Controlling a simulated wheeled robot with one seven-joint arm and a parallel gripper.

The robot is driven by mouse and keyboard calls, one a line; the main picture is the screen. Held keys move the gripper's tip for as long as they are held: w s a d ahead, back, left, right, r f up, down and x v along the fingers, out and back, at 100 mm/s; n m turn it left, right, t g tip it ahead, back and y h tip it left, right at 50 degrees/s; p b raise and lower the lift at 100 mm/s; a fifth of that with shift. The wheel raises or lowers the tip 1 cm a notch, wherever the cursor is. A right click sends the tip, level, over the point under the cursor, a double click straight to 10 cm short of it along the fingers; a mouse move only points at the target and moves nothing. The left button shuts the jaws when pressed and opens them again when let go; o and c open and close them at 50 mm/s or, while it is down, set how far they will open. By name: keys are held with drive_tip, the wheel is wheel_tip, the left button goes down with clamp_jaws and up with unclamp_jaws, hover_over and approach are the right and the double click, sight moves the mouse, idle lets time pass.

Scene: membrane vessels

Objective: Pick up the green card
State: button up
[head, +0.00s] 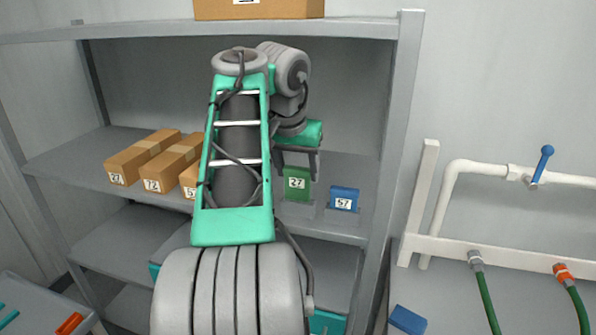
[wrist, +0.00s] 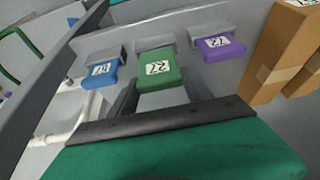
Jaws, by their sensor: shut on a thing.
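The green card (head: 297,184), labelled 27, stands upright in a grey holder on the middle shelf in the head view. It also shows in the wrist view (wrist: 160,72), between a blue card and a purple card. My gripper (head: 297,172) is at the top of the green card, its fingers shut on it. In the wrist view, my gripper (wrist: 160,90) has its fingers on either side of the card. The card's lower part appears to be still at its holder; I cannot tell whether it is lifted at all.
A blue card (head: 344,199), labelled 57, stands close to the right. A purple card (wrist: 212,48) shows in the wrist view. Cardboard boxes (head: 140,157) stand on the left of the shelf (head: 70,160). The shelf's right post (head: 398,120) and upper board (head: 360,28) bound the space.

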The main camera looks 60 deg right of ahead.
drive_tip(key=s+a+p, duration=0.2)
drive_tip(key=a, duration=1.5)
drive_tip(key=shift+s+a+f+p, duration=0.15)
drive_tip(key=shift+s+a+p, duration=0.05)
drive_tip(key=shift+s+p, duration=0.2)
